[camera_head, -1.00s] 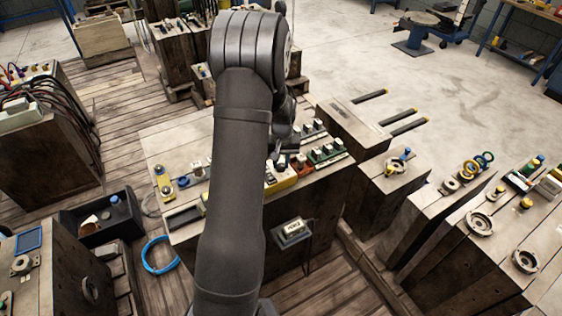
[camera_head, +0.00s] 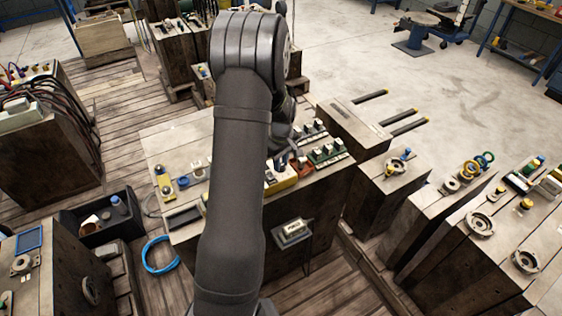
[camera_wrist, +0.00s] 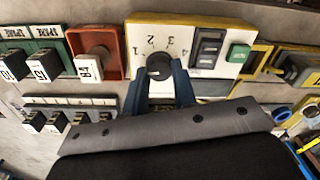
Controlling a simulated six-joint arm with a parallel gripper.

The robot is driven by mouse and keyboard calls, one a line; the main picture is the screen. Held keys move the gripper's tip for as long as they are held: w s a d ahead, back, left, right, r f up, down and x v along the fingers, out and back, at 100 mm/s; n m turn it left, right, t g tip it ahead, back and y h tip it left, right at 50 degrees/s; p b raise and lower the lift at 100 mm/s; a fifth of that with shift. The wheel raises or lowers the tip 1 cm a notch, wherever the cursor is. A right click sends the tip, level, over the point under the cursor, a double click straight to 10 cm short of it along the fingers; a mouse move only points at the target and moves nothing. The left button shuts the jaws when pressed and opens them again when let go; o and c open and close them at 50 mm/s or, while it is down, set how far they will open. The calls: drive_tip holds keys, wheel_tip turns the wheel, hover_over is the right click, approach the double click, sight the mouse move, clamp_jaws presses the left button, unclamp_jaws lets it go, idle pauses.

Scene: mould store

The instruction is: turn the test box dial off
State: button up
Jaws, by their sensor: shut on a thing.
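The test box (camera_wrist: 190,30) has a white face and a yellow rim. Its round black dial (camera_wrist: 159,63) sits among printed numbers, with 1, 3 and 4 readable. My gripper (camera_wrist: 160,78) has its blue fingers closed on the dial, one on each side. The fingers and dark gripper body cover the box's lower edge. I cannot tell where the dial points. In the head view, part of the yellow box (camera_head: 284,182) shows right of my arm, and the fingertips are hidden.
On the box's face, a dark rocker switch (camera_wrist: 208,48) and a green button (camera_wrist: 238,54) stand right of the dial. A red-orange unit (camera_wrist: 96,50) with a labelled switch is close on the left, beside green units (camera_wrist: 35,55). Another yellow-framed unit (camera_wrist: 296,66) is on the right.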

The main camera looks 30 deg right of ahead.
sight(282, 164)
drive_tip(key=shift+n, duration=0.3)
drive_tip(key=o, duration=1)
wheel_tip(282, 164, up, 18)
drive_tip(key=shift+d+f, duration=0.2)
drive_tip(key=shift+f, duration=0.05)
drive_tip(key=shift+w+f, duration=0.1)
drive_tip(key=f, duration=1.7)
drive_tip(key=shift+a+f, duration=0.15)
drive_tip(key=shift+a, duration=0.05)
